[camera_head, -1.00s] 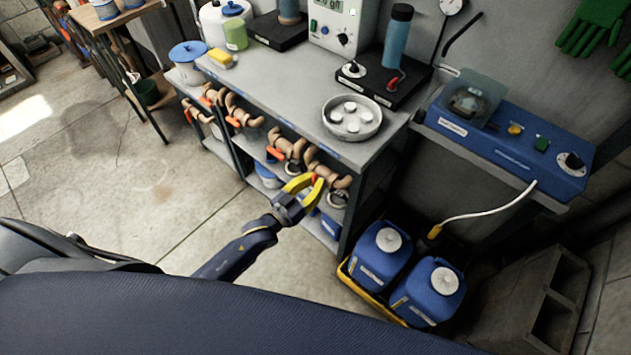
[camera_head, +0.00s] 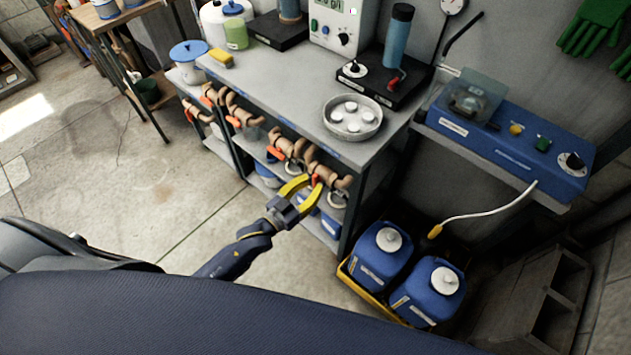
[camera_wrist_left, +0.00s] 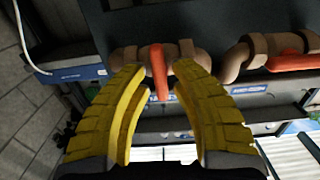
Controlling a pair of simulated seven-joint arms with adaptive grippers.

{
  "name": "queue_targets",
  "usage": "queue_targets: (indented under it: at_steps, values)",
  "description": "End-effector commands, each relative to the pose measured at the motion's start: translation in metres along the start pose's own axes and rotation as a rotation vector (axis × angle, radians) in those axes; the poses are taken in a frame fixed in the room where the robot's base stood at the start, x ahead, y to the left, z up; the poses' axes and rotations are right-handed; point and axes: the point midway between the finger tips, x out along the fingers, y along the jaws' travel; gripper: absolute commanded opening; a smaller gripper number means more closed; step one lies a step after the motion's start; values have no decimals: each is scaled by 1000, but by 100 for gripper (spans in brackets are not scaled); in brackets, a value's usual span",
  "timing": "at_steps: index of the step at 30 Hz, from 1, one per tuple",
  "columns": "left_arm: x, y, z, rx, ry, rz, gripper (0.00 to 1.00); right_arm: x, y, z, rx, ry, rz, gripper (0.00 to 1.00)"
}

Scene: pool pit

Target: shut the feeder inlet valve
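A row of tan pipe valves with orange handles runs under the front edge of the bench. The rightmost valve (camera_head: 330,174) has its orange handle (camera_head: 316,180) at my left gripper (camera_head: 302,185). In the left wrist view this handle (camera_wrist_left: 159,75) stands crosswise to its pipe, between the yellow fingertips of my left gripper (camera_wrist_left: 161,70), with a gap on each side. The fingers are open. A neighbouring valve's orange handle (camera_wrist_left: 291,62) lies along its pipe. The blue labels are too small to read, so I cannot tell which valve is named feeder inlet. My right gripper is not in view.
The grey bench top (camera_head: 275,88) above the valves holds a round dish (camera_head: 352,117) and instruments. Blue jugs (camera_head: 380,252) stand in a yellow tray (camera_head: 362,288) right of the gripper. A blue device (camera_head: 510,145) is on the right.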

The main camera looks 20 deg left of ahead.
Motion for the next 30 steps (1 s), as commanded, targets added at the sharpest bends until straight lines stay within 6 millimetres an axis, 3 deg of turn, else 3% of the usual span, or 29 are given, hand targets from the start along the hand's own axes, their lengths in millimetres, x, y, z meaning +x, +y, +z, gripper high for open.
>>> queue_targets:
  at_steps: [9,15,21,30]
  values:
    - [-57,0,1,0,-2,1,24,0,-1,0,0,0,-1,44]
    - [-83,0,0,0,-1,0,24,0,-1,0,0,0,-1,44]
    - [-97,0,0,1,-1,0,24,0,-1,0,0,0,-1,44]
    - [-99,0,-1,1,1,0,24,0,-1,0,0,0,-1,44]
